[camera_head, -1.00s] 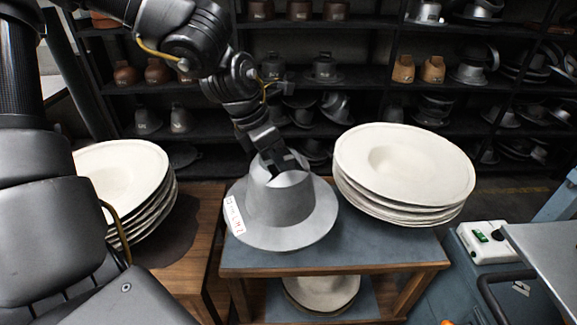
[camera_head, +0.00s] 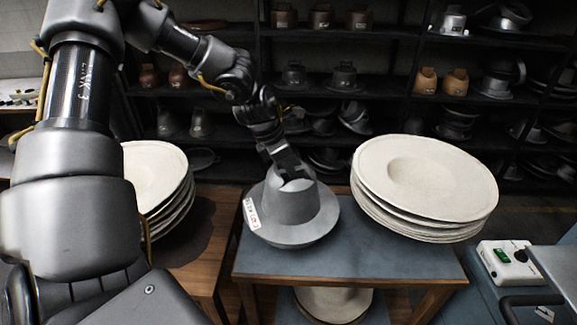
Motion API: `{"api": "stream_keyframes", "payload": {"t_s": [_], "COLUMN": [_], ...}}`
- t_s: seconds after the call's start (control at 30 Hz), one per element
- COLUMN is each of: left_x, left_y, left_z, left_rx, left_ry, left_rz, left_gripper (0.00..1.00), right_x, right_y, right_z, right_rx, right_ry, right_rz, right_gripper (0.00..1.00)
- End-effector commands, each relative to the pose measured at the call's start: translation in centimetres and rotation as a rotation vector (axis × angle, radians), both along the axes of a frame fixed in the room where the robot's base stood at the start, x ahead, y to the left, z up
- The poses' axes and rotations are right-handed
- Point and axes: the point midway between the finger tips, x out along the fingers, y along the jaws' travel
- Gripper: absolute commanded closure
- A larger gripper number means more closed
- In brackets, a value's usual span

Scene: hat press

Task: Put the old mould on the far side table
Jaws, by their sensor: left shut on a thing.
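The old mould (camera_head: 290,211) is a grey metal hat shape with a wide brim and a white label with red marks on its left side. My left gripper (camera_head: 289,178) is shut on the top of its crown. The mould is over the back left part of a side table (camera_head: 350,252) with a blue-grey top and wooden frame. Its brim reaches past the table's left edge in the picture. I cannot tell whether it touches the top. My right gripper is not in view.
A stack of cream hat blanks (camera_head: 425,180) fills the table's right part. Another stack (camera_head: 158,180) stands on a wooden table at left. A pale round piece (camera_head: 335,303) lies on the lower shelf. Dark shelves with moulds stand behind. A switch box (camera_head: 510,262) is at right.

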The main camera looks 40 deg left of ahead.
Motion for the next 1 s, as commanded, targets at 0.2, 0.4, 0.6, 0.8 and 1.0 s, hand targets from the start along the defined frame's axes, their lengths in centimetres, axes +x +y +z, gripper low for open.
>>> {"api": "stream_keyframes", "payload": {"t_s": [0.2, 0.4, 0.6, 0.8, 1.0], "left_x": [0.3, 0.4, 0.4, 0.2, 0.2], "left_y": [0.3, 0.2, 0.2, 0.3, 0.3], "left_z": [-2.9, -3.3, -3.4, -3.7, -3.7], "left_rx": [0.0, 0.0, 0.0, 0.001, 0.001], "left_ry": [-0.002, -0.006, -0.006, 0.0, 0.0], "left_rz": [-0.001, -0.001, -0.001, 0.0, 0.0], "left_gripper": [1.0, 1.0, 1.0, 0.73, 0.62], "right_x": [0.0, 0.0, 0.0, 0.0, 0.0], "right_y": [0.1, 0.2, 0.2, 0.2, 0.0], "right_z": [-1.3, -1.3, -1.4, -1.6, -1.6], "right_rx": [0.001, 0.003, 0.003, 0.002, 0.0], "right_ry": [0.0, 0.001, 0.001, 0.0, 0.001], "right_rz": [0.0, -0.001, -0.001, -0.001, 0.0], "right_gripper": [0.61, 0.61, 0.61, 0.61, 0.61]}}
